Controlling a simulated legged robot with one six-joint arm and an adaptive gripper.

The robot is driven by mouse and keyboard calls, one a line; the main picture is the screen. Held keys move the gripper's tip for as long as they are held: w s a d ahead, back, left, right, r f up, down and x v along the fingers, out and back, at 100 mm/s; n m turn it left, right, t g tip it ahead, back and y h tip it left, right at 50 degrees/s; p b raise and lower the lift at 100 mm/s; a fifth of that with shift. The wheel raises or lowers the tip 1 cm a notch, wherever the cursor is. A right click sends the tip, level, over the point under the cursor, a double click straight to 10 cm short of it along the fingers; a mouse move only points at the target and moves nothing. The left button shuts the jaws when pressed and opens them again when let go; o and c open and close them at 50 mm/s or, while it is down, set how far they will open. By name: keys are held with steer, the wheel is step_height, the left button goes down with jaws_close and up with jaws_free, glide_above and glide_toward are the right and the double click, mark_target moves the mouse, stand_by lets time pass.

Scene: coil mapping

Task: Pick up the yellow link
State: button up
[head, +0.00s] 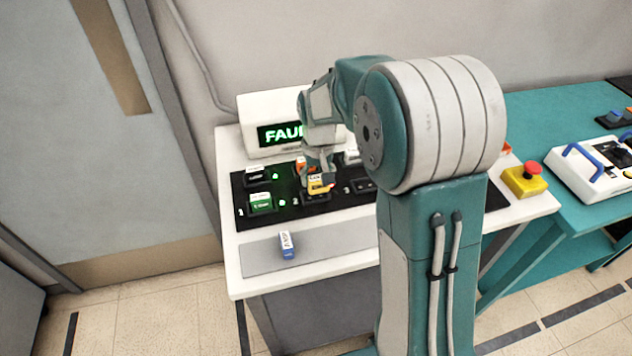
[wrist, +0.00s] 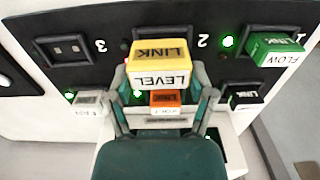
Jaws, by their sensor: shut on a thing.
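The yellow link (wrist: 160,62), with a white front marked LEVEL, is between the two fingers of my gripper (wrist: 161,84) in the wrist view. My gripper is shut on it. In the head view the yellow link (head: 319,187) shows below my gripper (head: 318,176), over position 2 of the black panel. The link hides most of that position, and I cannot tell whether it is still seated or just clear of the panel.
A green link (head: 262,203) sits at position 1. Position 3 (wrist: 66,48) is an empty socket. Black (head: 257,177), orange (wrist: 166,99) and white (wrist: 88,101) links stand in the back row. A blue-and-white link (head: 287,246) lies on the grey strip. A display (head: 283,134) reads FAUL, partly hidden.

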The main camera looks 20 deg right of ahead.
steer(key=s+r, duration=0.8)
steer(key=s, duration=0.4)
steer(key=shift+s+r, duration=0.25)
steer(key=shift+s, duration=0.15)
steer(key=shift+w, duration=0.15)
